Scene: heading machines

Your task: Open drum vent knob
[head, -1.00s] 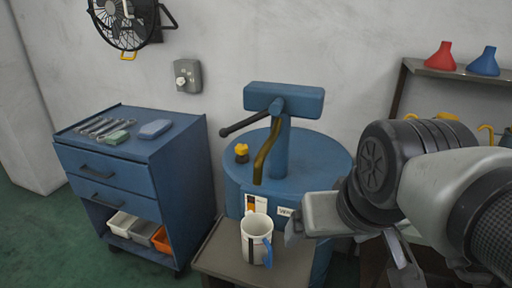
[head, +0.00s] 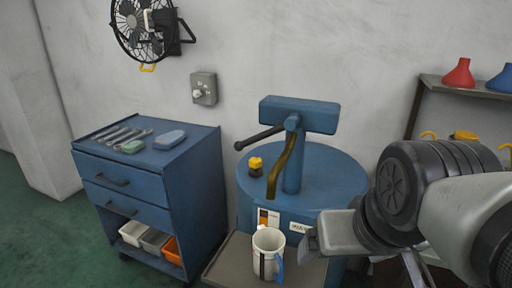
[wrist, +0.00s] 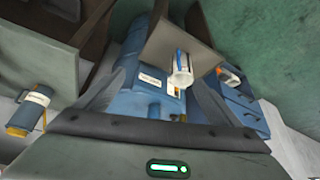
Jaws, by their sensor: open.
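A blue drum (head: 335,175) stands against the wall with a lever pump on its top. A small yellow vent knob (head: 256,163) on a dark base sits on the drum top, left of the pump's bent brass pipe. My gripper (head: 312,243) is at the drum's front right, apart from the knob. In the wrist view its two fingers (wrist: 150,95) are spread apart, with nothing between them in contact. The drum (wrist: 150,100) shows beyond the fingers there; I cannot make out the knob in that view.
A white mug (head: 268,250) stands on a grey shelf (head: 228,262) in front of the drum. A blue tool cabinet (head: 190,195) with wrenches on top is at left. A rack (head: 432,88) with red and blue funnels is at right.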

